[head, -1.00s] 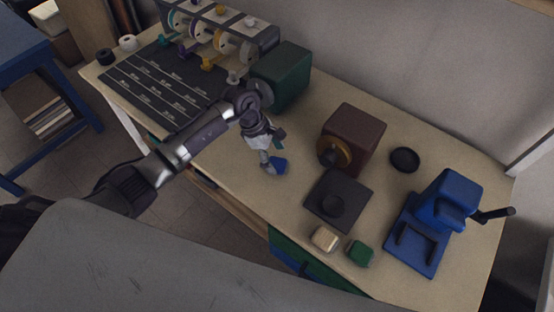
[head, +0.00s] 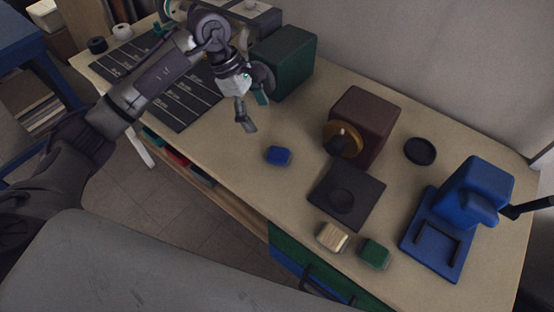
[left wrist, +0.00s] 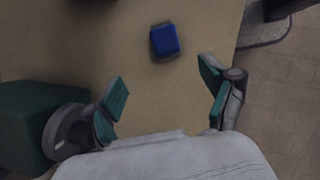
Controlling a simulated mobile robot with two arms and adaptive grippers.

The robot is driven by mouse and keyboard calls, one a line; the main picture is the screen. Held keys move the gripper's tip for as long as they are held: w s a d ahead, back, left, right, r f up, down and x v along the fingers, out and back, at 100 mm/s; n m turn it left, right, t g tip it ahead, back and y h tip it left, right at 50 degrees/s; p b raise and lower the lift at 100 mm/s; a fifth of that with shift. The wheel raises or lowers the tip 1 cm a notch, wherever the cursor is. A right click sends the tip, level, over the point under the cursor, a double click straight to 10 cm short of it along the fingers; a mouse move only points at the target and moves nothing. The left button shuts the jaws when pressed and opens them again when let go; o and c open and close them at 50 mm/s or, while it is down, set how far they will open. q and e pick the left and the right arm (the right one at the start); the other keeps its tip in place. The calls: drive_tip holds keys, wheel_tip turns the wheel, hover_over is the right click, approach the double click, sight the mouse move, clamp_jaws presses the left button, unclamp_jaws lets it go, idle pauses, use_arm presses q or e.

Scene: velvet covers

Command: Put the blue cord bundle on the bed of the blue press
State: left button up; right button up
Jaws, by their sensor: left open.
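The blue cord bundle (head: 278,155) lies on the tabletop near its front edge, left of the dark square plate. In the left wrist view the bundle (left wrist: 165,40) lies beyond my fingertips, with nothing touching it. My left gripper (head: 254,113) is open and empty above the table, up and left of the bundle. Its two teal-padded fingers (left wrist: 163,88) stand wide apart in the left wrist view. The blue press (head: 470,195) stands at the right end of the table. Its flat bed (head: 430,243) shows dark rails and is otherwise bare. My right gripper is not in view.
A green box (head: 287,62) is close behind my left gripper. A brown box with a gold wheel (head: 362,122), a dark plate (head: 347,195), a black dish (head: 420,151), a beige bundle (head: 332,237) and a green bundle (head: 375,253) lie between the blue bundle and press.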

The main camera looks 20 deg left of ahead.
use_arm(q)
drive_tip(key=p, duration=0.2)
hover_over(280, 153)
drive_tip(key=a, duration=0.3)
drive_tip(key=f, duration=0.7)
drive_tip(key=shift+w, duration=0.3)
drive_tip(key=x, duration=0.1)
drive_tip(key=p+x, duration=0.1)
drive_tip(key=x, duration=0.2)
drive_tip(key=shift+s+d+f, duration=0.2)
drive_tip(key=shift+s+d, duration=0.2)
drive_tip(key=shift+d, duration=0.1)
drive_tip(key=shift+d+f, duration=0.15)
drive_tip(key=shift+f, duration=0.25)
drive_tip(key=shift+c, duration=0.3)
drive_tip(key=c, duration=1.1)
drive_tip(key=shift+o, duration=0.2)
drive_tip(key=shift+r, duration=0.1)
